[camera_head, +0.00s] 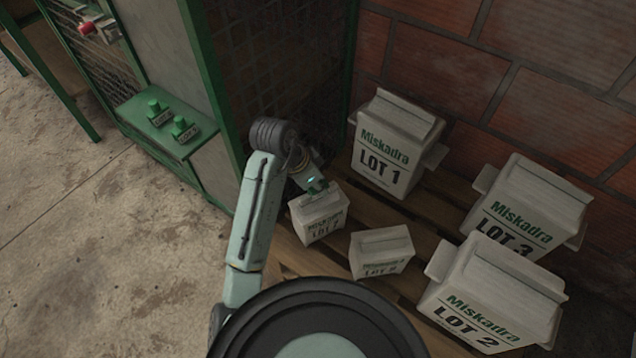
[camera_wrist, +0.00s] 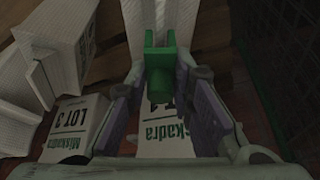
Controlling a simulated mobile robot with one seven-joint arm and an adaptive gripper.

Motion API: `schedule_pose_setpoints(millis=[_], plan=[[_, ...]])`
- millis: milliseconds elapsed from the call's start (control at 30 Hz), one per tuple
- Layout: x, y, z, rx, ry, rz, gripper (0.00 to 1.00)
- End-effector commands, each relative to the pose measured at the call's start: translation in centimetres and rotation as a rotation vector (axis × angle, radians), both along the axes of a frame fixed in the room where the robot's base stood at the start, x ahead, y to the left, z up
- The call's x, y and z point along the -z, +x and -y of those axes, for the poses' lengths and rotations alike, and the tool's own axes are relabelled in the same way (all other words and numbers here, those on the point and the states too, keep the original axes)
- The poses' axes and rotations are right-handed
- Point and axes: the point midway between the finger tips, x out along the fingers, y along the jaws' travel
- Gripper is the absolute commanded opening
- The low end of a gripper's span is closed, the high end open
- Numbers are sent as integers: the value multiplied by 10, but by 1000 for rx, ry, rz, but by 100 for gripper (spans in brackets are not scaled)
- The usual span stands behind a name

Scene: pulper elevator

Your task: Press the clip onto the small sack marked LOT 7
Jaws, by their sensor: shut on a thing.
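The small sack marked LOT 7 (camera_head: 319,222) stands upright on the wooden pallet in the head view. My gripper (camera_head: 314,187) is right over its top edge. In the wrist view my gripper (camera_wrist: 160,90) is shut on a green clip (camera_wrist: 160,70), with white sack material directly behind it. I cannot tell from these views whether the clip touches or sits on the sack's top edge. In the wrist view, white sack faces with printed text show below and beside the fingers, partly hidden.
Another small sack (camera_head: 382,254) stands just right of LOT 7. Large sacks LOT 1 (camera_head: 392,145), LOT 3 (camera_head: 530,205) and LOT 2 (camera_head: 490,297) stand close by on the pallet (camera_head: 430,205). A green-framed mesh cage (camera_head: 275,60) is at the left. Two green clips (camera_head: 156,112) (camera_head: 182,127) sit on its ledge.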

Motion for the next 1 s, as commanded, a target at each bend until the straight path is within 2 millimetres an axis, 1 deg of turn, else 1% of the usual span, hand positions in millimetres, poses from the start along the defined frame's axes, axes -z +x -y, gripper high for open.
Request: schedule_pose_setpoints(millis=[333,800,1000], plan=[[1,0,0,0,-1,1,2],[12,0,0,0,-1,1,2],[12,0,0,0,-1,1,2]])
